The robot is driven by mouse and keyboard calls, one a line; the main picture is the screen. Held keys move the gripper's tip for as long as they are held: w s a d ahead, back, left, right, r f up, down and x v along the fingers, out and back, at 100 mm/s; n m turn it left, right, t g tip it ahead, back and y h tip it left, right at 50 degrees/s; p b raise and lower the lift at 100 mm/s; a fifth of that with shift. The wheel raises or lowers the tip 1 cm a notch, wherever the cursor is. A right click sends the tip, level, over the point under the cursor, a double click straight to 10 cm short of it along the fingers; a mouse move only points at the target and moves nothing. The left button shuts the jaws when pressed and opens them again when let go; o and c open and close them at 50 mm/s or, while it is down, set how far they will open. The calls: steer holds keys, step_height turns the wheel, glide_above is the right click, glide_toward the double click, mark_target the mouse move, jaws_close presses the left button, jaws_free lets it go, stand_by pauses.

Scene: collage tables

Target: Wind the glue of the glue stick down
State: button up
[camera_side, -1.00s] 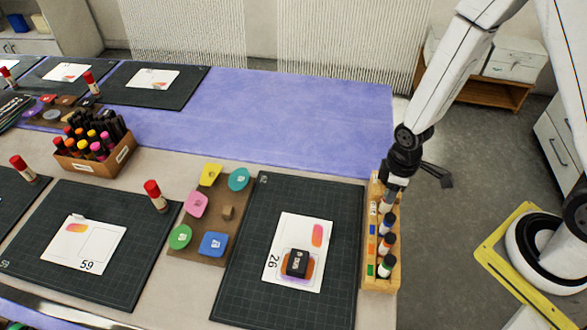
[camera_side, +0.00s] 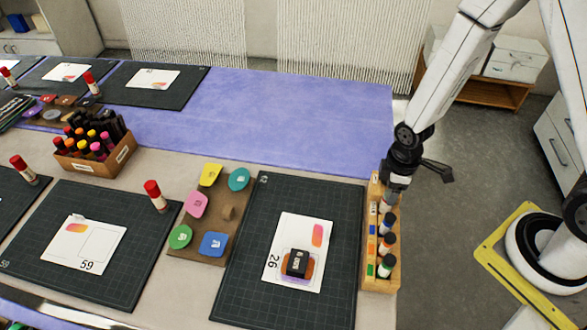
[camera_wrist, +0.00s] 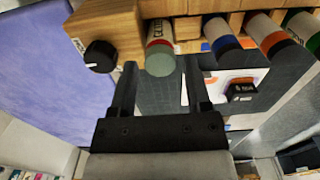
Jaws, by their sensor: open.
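In the side view, the wooden rack (camera_side: 394,283) stands at the right of the near mat. My gripper (camera_wrist: 160,66) is open, its two fingers on either side of the grey-green end; I cannot tell if they touch it. In the side view, my gripper (camera_side: 388,200) is at the rack's far end, its fingertips partly hidden.
A black knob (camera_wrist: 100,57) is on the rack beside the left finger. Blue-, orange- and green-banded sticks stand along the rack. A black-topped stamp (camera_side: 297,262) rests on the card. Red-capped sticks (camera_side: 156,196) stand by other mats.

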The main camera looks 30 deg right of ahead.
steer(key=shift+r, duration=2.8)
steer(key=shift+d+r+m, duration=0.1)
steer(key=shift+r+m, duration=0.3)
steer(key=shift+r, duration=0.15)
step_height(320, 180, up, 8)
steer(key=d+m+t, duration=0.1)
steer(key=m+t, duration=0.1)
steer(key=m, duration=0.6)
steer(key=shift+s+d+f+t, duration=0.2)
steer(key=shift+s+d+t, duration=0.1)
steer(key=shift+s, duration=0.15)
